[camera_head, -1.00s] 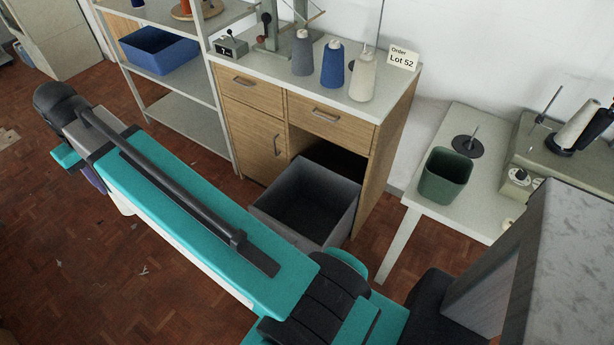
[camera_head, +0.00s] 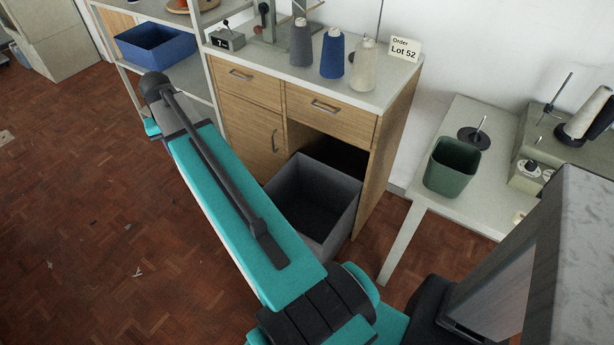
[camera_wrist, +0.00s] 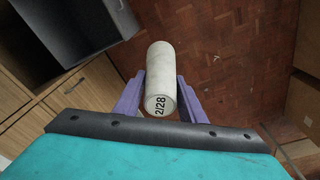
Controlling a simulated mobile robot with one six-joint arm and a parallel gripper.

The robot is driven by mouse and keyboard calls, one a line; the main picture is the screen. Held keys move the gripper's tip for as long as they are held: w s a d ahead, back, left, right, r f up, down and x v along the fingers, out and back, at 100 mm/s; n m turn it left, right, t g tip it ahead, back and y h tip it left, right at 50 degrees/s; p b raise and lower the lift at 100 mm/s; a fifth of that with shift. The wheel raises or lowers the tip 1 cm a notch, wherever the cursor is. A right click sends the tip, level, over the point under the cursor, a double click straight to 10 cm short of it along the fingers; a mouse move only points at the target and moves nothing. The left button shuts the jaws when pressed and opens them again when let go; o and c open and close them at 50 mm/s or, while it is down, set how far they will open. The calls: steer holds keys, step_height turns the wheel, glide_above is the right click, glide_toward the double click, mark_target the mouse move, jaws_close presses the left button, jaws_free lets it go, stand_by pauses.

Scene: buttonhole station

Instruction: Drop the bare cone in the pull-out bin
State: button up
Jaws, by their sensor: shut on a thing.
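My gripper (camera_wrist: 160,82) shows in the wrist view, its two purple fingers shut on a bare, pale grey cone (camera_wrist: 160,62). The cone's near end is marked "2/28". The cone is held over the wooden floor, to the right of the grey pull-out bin (camera_wrist: 95,42) in that view and apart from it. In the head view the bin (camera_head: 345,192) stands pulled out of the cabinet's lower opening. Its inside is dark and no contents can be made out.
The wooden cabinet (camera_head: 330,122) carries grey, blue and cream yarn cones and a "Lot 52" card (camera_head: 404,49). A metal shelf with a blue bin (camera_head: 155,48) stands left. A green bin (camera_head: 452,166) stands on the right table (camera_head: 440,207). Floor to the left is open.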

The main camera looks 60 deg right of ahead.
steer(key=s+d+f+m+b, duration=0.3)
steer(key=s+d+f, duration=0.1)
steer(key=d+f, duration=0.5)
steer(key=s+d+f+m+b, duration=0.35)
steer(key=d+f, duration=0.25)
steer(key=d, duration=0.6)
steer(key=s+d+f+m+g+b, duration=0.1)
steer(key=s+d+f+m+b, duration=0.4)
steer(key=s+d+f, duration=0.9)
steer(key=shift+s+d+f+h, duration=0.25)
steer(key=shift+s+d, duration=0.45)
steer(key=shift+s, duration=0.4)
steer(key=shift+r, duration=0.1)
steer(key=shift+f+b, duration=2.1)
steer(key=shift+f, duration=0.9)
